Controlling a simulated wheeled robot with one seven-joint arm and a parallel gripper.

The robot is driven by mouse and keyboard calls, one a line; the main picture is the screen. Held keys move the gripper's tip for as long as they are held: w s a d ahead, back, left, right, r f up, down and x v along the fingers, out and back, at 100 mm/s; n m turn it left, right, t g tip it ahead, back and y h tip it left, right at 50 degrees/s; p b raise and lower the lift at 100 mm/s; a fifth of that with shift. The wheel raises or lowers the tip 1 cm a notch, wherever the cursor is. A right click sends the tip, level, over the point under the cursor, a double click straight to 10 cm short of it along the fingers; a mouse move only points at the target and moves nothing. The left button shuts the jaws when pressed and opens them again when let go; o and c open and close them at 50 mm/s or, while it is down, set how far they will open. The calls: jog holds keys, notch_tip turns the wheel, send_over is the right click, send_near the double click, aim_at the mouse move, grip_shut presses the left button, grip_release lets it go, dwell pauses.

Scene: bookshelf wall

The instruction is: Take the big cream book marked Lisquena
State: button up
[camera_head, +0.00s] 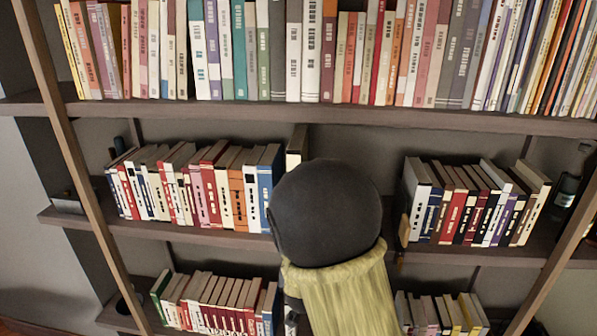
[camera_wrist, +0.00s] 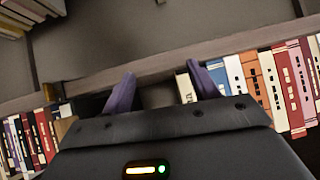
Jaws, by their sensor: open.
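A big cream book (camera_head: 297,147) with a dark side stands on the middle shelf, at the right end of the left row, taller than its neighbours. My arm hides its lower part in the head view. In the wrist view its cream spine (camera_wrist: 186,88) shows between the fingers, close beside the right-hand finger. Its lettering is too small to read. My gripper (camera_wrist: 163,88) is open, with its two purple-grey fingers pointing at the shelf and nothing held. Whether the finger touches the book I cannot tell. The head view hides the fingers behind my arm.
Blue, white and orange books (camera_wrist: 255,80) stand close beside the right-hand finger. Another row (camera_head: 470,205) stands farther right on the middle shelf (camera_head: 480,252), with a gap between rows. Full shelves lie above and below. A dark bottle (camera_head: 566,190) stands at the far right.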

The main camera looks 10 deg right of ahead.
jog(key=w+a+r+t+h+p, duration=0.2)
jog(key=w+r+t, duration=0.4)
jog(key=r, duration=0.4)
jog(key=shift+a+t+h+p, duration=0.35)
jog(key=shift+t+h+p, duration=0.15)
jog(key=shift+h, duration=0.2)
jog(key=shift+r, duration=0.1)
jog(key=p+x, duration=0.5)
jog(key=x, duration=0.7)
jog(key=shift+p, duration=0.3)
